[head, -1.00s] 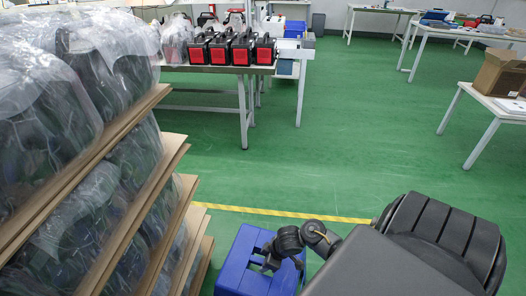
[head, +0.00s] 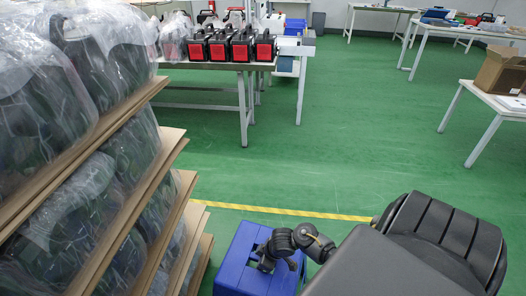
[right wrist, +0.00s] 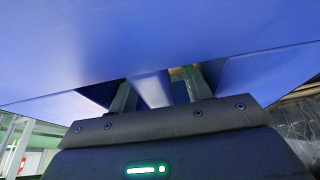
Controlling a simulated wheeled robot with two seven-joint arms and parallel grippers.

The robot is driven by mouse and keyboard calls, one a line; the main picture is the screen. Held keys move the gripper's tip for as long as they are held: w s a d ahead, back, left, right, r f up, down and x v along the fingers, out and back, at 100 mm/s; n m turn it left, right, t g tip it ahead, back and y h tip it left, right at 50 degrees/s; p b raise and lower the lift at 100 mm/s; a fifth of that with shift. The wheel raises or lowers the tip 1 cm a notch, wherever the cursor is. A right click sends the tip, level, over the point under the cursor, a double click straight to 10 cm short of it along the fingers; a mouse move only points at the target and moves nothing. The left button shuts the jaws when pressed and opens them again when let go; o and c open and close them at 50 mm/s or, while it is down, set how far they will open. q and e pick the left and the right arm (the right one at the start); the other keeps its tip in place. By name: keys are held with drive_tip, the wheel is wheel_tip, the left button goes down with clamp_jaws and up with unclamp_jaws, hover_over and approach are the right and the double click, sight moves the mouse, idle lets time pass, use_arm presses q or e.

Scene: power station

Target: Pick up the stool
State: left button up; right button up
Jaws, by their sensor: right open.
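A blue stool (head: 230,275) stands on the floor at the bottom centre of the head view, its lower part cut off by the frame. Its top has openings with a bar between them. My right gripper (head: 272,264) is over the stool's top, coming in from the right and pointing down. In the right wrist view the blue stool surface (right wrist: 150,35) fills the upper part. The fingers of my right gripper (right wrist: 163,90) are apart, one on each side of the bar, with their tips in the openings. Whether they touch the bar cannot be told. My left gripper is not in view.
Shelves of plastic-wrapped goods with brown boards (head: 130,215) stand close on the left of the stool. A yellow floor line (head: 290,212) runs behind it. A table with black-and-red units (head: 230,66) is farther back. The green floor (head: 340,150) beyond is clear.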

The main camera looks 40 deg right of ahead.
drive_tip(key=shift+f, duration=0.2)
idle(0.4)
clamp_jaws()
drive_tip(key=shift+w, duration=0.1)
